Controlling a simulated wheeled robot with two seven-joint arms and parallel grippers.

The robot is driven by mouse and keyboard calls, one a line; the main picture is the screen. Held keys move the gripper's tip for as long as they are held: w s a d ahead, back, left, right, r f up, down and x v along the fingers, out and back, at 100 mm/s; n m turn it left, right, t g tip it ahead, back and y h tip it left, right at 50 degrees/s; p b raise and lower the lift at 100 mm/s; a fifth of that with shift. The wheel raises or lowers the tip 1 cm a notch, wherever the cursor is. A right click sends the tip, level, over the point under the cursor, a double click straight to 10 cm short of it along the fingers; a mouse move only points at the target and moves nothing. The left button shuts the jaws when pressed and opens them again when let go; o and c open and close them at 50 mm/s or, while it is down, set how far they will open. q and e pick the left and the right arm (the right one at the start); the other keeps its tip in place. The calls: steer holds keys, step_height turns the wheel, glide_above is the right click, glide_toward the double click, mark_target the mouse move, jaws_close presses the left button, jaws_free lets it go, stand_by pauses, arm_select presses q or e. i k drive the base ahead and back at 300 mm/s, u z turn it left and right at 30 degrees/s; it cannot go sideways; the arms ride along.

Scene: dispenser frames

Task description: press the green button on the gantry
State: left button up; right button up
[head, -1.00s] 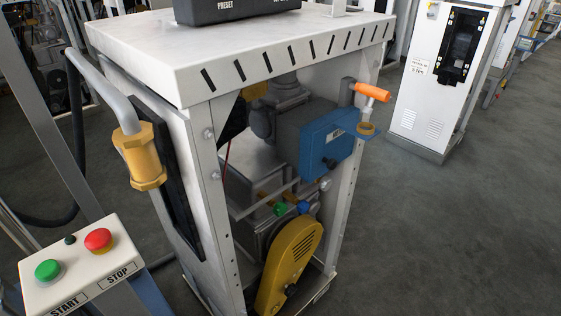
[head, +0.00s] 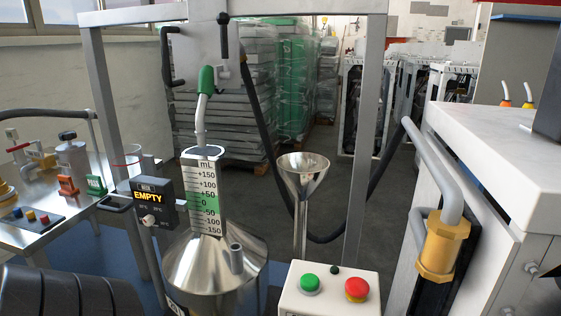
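The green button (head: 309,283) sits on the left of a pale control box (head: 322,300) at the bottom of the head view, at the foot of the gantry frame (head: 366,130). A red button (head: 357,288) is to its right, with a small dark knob (head: 334,270) between and behind them. The box's lower part is cut off by the picture edge. Neither of my grippers shows in the head view. Nothing touches the green button.
A steel can (head: 215,265) with a mL scale (head: 204,200) and a display reading EMPTY (head: 149,199) stand left of the box. A funnel (head: 303,175) stands behind it. A white cabinet (head: 490,150) with a brass fitting (head: 441,247) is close on the right. A metal table (head: 50,225) is at left.

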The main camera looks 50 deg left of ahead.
mark_target(310, 282)
steer(key=u, duration=2)
